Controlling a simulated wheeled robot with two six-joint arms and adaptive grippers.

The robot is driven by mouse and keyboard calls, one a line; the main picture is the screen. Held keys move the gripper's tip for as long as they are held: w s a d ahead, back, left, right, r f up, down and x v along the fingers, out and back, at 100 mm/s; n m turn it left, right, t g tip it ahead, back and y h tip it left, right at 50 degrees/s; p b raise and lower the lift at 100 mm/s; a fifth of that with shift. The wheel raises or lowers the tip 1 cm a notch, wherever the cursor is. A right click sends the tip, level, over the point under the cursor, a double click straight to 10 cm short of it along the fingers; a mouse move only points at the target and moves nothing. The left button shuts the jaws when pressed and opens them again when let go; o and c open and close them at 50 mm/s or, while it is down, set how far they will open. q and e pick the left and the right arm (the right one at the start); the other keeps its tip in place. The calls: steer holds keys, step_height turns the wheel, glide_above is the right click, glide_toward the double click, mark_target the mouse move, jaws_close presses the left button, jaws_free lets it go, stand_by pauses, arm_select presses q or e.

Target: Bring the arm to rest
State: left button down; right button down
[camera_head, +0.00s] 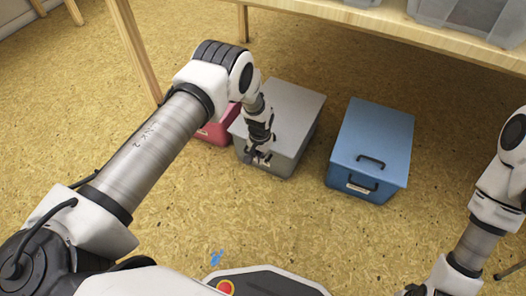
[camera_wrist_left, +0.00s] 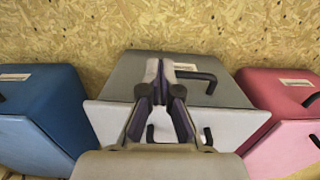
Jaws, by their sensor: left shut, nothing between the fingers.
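My left arm reaches in from the left in the head view. Its gripper (camera_head: 260,157) hangs in front of the grey box (camera_head: 289,108), low near its front side. In the left wrist view the fingers (camera_wrist_left: 161,68) are shut with nothing between them. The grey box (camera_wrist_left: 223,66) is behind them there, with dark handles on two of its faces. I cannot tell whether the fingers touch the box. My right arm shows at the right edge of the head view, but its gripper is not in view.
A blue box (camera_head: 373,136) with dark handles stands to the right of the grey one. A red-pink box (camera_head: 217,131) is partly hidden behind my left arm. A wooden table (camera_head: 430,38) with clear bins (camera_head: 470,15) stands behind. The speckled floor in front is mostly clear.

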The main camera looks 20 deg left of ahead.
arm_select(q)
step_height(320, 180, up, 9)
steer(key=p, duration=0.2)
steer(key=shift+w+f+p, duration=0.15)
steer(key=shift+w+p, duration=0.15)
steer(key=shift+w, duration=0.1)
steer(key=shift+a, duration=0.1)
steer(key=s+a+f+g, duration=0.1)
steer(key=s+f, duration=0.1)
steer(key=s, duration=0.8)
steer(key=s+a+f+g, duration=0.1)
steer(key=s+f+g, duration=0.1)
steer(key=s, duration=0.8)
steer(key=s+r+n+t, duration=0.1)
steer(key=s+r, duration=0.1)
steer(key=s, duration=0.6)
steer(key=s+r+t, duration=0.1)
steer(key=s+r, duration=0.2)
steer(key=s, duration=0.5)
step_height(320, 180, up, 33)
steer(key=w+t+p, duration=0.1)
steer(key=w+p, duration=0.1)
steer(key=p, duration=3.2)
steer(key=shift+w+r, duration=0.15)
